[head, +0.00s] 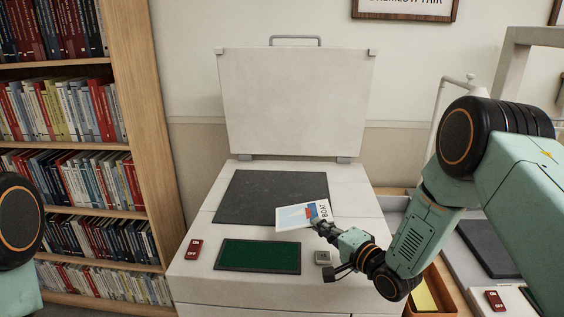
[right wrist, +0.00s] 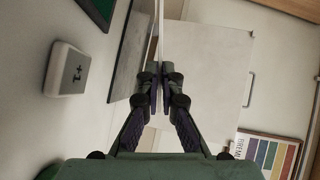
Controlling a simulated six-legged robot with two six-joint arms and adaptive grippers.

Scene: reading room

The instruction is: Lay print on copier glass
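The print (head: 297,214), a white card with a blue and red picture and the word BOAT, is held over the front right part of the dark copier glass (head: 262,196). My right gripper (head: 318,222) is shut on the print's near right edge. In the right wrist view the print (right wrist: 161,30) shows edge-on between the closed fingers (right wrist: 160,75), apart from the dark glass beside it. The copier lid (head: 295,102) stands open and upright behind the glass. Only part of my left arm shows at the left edge; its gripper is out of view.
A green panel (head: 258,255), a red switch (head: 194,249) and a grey button (head: 323,258) are on the copier's front. A bookshelf (head: 150,130) stands at the left. At the right are a wooden tray with something yellow (head: 424,298) and another machine with a red switch (head: 494,300).

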